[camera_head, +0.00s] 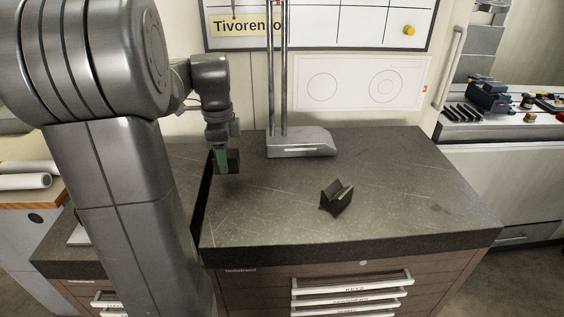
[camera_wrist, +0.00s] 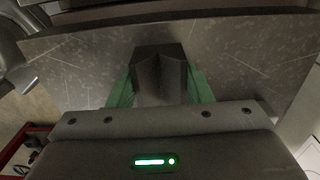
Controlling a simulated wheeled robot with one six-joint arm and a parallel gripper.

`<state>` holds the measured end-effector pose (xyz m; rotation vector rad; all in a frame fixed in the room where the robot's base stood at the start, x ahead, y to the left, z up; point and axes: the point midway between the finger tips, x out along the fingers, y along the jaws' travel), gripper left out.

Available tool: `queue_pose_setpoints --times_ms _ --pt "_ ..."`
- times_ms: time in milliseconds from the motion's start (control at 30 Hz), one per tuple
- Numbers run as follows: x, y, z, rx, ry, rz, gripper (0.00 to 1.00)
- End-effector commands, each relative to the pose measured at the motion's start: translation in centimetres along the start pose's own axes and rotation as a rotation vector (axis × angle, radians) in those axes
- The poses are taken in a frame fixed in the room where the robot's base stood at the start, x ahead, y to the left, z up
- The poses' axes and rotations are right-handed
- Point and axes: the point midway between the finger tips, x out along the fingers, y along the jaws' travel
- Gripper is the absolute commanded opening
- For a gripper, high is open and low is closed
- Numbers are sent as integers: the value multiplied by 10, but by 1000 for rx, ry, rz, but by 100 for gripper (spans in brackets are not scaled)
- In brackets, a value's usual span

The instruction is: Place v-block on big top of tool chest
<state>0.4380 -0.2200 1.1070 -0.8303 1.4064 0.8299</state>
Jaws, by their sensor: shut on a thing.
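My gripper (camera_head: 222,162) hangs at the back left of the tool chest's big top (camera_head: 400,180) in the head view. Its green fingers are shut on a dark v-block (camera_head: 233,160). In the wrist view this v-block (camera_wrist: 160,72) sits between the two green fingers, its groove facing the camera. My gripper's body hides its near end. How far it is above the top, I cannot tell. A second dark v-block (camera_head: 337,197) rests on the middle of the big top, apart from my gripper.
A height gauge with a grey base (camera_head: 300,143) and tall columns stands at the back of the top, right of my gripper. A lower dark worktop (camera_head: 60,258) lies to the left. The front and right of the big top are clear.

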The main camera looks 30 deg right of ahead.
Motion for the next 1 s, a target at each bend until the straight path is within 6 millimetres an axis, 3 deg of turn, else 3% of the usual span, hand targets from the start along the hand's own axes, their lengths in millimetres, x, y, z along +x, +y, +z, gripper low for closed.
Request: queue_pose_setpoints --times_ms 200,433,733,1000 --pt "-3 -1 -52 6 0 -2 0" --pt "-2 0 -95 3 0 -1 0" --pt "-2 -1 -120 2 1 -3 0" --pt "32 -1 -118 -2 0 -1 0"
